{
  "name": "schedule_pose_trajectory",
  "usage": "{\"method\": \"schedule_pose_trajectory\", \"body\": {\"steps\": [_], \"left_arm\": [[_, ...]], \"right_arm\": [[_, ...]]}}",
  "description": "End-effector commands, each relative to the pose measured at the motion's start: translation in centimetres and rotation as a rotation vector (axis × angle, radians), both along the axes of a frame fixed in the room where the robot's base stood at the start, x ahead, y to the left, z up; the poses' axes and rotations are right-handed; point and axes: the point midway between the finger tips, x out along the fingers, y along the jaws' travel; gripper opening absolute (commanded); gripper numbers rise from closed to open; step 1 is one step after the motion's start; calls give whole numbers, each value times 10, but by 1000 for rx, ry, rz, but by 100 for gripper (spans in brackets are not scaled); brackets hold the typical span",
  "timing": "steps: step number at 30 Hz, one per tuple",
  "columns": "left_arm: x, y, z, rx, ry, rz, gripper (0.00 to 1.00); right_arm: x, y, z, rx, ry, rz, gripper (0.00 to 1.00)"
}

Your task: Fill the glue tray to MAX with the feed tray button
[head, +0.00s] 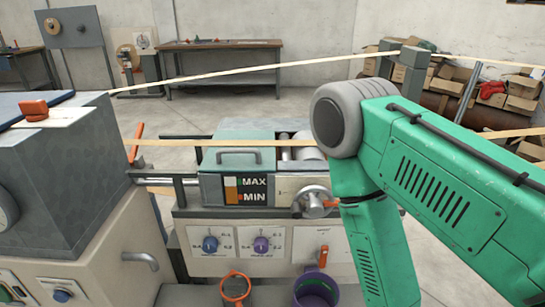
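The glue tray (246,135) is a teal box with a grey handle on its lid, at the middle of the machine. Its front has a gauge (231,190) with MAX and MIN marks and orange and white patches; the exact level is too small to read. No control is legibly labelled as the feed tray button. A blue button (60,295) sits on the left cabinet. My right arm comes in from the right, bends at a grey joint and runs down out of the picture; its gripper is not seen. My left gripper is not in view.
Below the tray are a blue knob (210,243), a purple knob (261,244) and an orange switch (323,255). A crank wheel (314,201) is beside my arm. An orange cup (235,287) and a purple bucket (316,290) stand below. Pale strips cross above.

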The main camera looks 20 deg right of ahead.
Motion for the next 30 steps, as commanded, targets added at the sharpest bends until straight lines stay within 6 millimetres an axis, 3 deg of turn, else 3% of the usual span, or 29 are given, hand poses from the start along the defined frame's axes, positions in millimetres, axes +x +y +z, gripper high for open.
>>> {"method": "schedule_pose_trajectory", "body": {"steps": [30], "left_arm": [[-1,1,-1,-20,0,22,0]], "right_arm": [[0,0,-3,0,0,0,40]]}}
